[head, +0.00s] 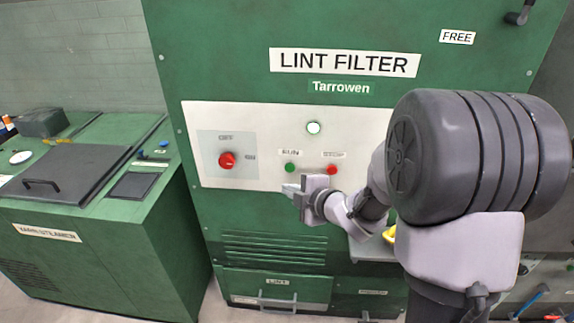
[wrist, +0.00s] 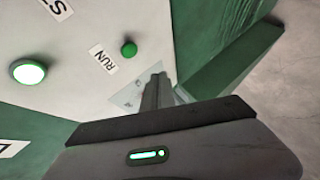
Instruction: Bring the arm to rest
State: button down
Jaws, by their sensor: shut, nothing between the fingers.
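My gripper (head: 291,189) is in front of the lower edge of the pale control panel (head: 252,118) of the green lint filter machine (head: 210,60). Its fingers are shut with nothing between them. In the wrist view the closed fingers (wrist: 157,82) point toward the panel, close to the green RUN button (wrist: 128,49) but apart from it in the picture. Whether the fingertips touch the panel cannot be told. My arm reaches in from the right and hides part of the machine's right side.
The panel carries a red knob (head: 227,159), a green button (head: 290,168), a red button (head: 331,169) and a glowing lamp (head: 313,127). A lint drawer handle (head: 278,303) sticks out below. A green cabinet (head: 90,240) with a dark lid stands left.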

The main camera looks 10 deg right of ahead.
jog(key=s+d+r+m+g+h, duration=0.1)
jog(key=s+d+r+m+h, duration=0.15)
jog(key=s+r+m, duration=0.4)
jog(key=s+d+r+m+g+h, duration=0.1)
jog(key=s+d+r+m+h, duration=0.2)
jog(key=s+m, duration=0.5)
jog(key=s+a+m+g+y, duration=0.1)
jog(key=s+a+m, duration=0.3)
jog(key=s, duration=0.4)
jog(key=s+a+m+g+y, duration=0.1)
jog(key=s+a+m+g, duration=0.2)
jog(key=s, duration=0.5)
jog(key=a+m, duration=0.1)
jog(key=a, duration=0.1)
jog(key=shift+s+a+f+m+y, duration=0.35)
